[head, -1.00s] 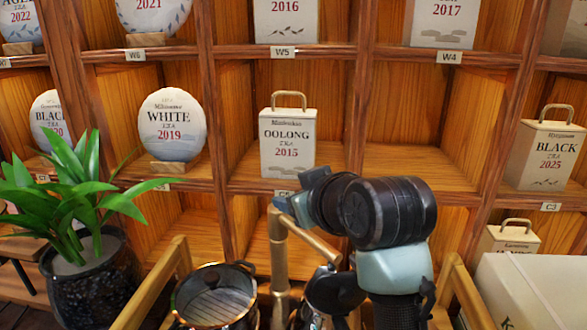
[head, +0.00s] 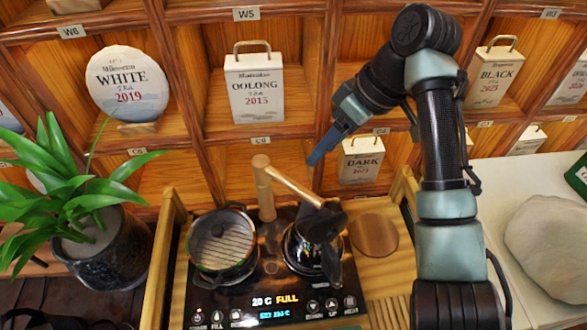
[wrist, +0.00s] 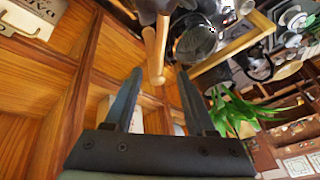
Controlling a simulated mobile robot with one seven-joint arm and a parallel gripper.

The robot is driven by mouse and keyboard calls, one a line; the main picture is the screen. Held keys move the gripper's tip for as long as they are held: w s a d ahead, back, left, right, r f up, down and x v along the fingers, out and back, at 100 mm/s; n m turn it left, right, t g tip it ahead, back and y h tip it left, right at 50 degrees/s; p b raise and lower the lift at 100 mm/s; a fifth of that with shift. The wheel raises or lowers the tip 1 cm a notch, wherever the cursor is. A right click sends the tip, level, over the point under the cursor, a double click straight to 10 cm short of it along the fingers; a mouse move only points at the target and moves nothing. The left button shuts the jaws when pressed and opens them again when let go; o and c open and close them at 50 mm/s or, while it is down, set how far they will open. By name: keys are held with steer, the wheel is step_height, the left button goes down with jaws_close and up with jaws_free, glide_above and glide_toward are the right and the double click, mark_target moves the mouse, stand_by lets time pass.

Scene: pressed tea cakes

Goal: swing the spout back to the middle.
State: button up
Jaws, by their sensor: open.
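The spout (head: 292,187) is a light wooden bar on top of an upright wooden post (head: 264,197) behind the stove panel. It points to the right and toward the front, its end by the dark kettle (head: 313,245). My gripper (head: 316,158) is open and empty, above and behind the spout and to the right of the post, apart from it. In the wrist view my gripper (wrist: 158,75) shows two spread fingers, with the post (wrist: 155,68) and the spout (wrist: 161,32) seen beyond and between the tips.
A lidded pot (head: 223,245) stands left of the post on the black stove panel (head: 225,300). A round wooden coaster (head: 375,235) lies at the right. Shelves with tea packs, such as the oolong box (head: 255,90), rise behind. A potted plant (head: 90,245) stands at the left.

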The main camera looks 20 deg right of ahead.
mark_target(294, 182)
steer(key=p+x, duration=0.2)
steer(key=x, duration=0.9)
steer(key=shift+a+f, duration=0.15)
steer(key=shift+f, duration=0.15)
jaws_close()
steer(key=shift+w, duration=0.1)
stand_by(0.8)
